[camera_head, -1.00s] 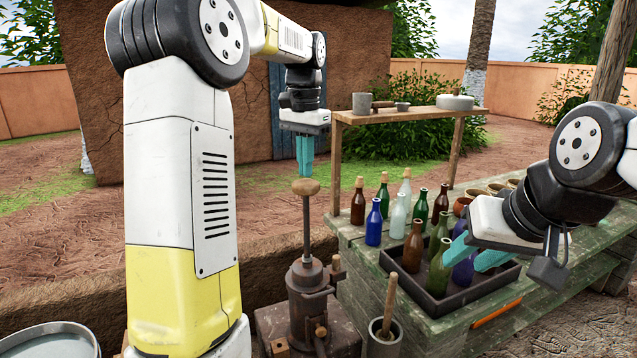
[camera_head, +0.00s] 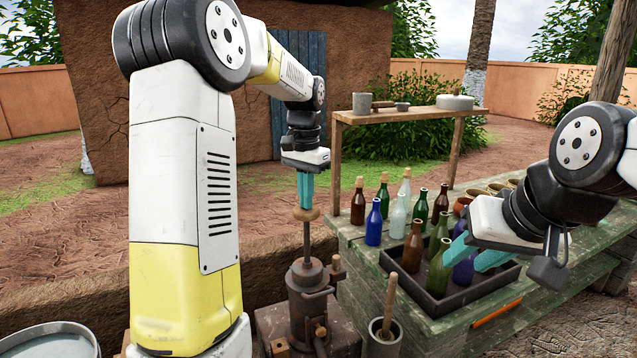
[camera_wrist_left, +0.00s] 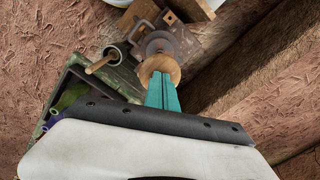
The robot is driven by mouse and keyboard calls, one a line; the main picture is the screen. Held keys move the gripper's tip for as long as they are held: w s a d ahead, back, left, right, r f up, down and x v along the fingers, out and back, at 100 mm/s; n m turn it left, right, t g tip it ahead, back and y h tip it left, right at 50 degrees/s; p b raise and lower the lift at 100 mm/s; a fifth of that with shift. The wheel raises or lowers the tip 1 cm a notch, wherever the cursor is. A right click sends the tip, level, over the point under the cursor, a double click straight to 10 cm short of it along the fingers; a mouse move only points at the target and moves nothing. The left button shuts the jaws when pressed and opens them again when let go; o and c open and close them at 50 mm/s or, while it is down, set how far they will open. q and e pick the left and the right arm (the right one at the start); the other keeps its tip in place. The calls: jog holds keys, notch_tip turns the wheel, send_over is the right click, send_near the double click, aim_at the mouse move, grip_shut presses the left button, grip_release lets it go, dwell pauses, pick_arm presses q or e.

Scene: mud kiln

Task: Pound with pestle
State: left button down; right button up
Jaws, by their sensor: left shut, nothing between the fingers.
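The pestle (camera_head: 390,302) is a wooden stick leaning upright in a small dark mortar (camera_head: 384,341), in front of the counter. Both also show in the left wrist view, the pestle (camera_wrist_left: 97,67) tilted toward the camera. To its left stands a rusty metal device (camera_head: 307,295) with a vertical rod topped by a round wooden knob (camera_head: 306,214). My left gripper (camera_head: 306,207) is shut and empty, its fingertips down at the knob, apparently touching it. They partly cover the knob (camera_wrist_left: 158,66) in the left wrist view. My right gripper (camera_head: 476,256) is open above the bottle tray.
A dark tray (camera_head: 450,303) with several bottles sits on the green wooden counter (camera_head: 350,262). More bottles stand behind it. A raised wooden shelf (camera_head: 420,115) stands at the back. A metal basin (camera_head: 50,342) is at the lower left.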

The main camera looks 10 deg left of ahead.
pick_arm(q)
notch_tip(320, 180, down, 10)
jog(key=f, duration=0.1)
notch_tip(320, 180, up, 20)
jog(key=shift+f, duration=0.25)
dwell(0.8)
jog(key=shift+r, duration=2.45)
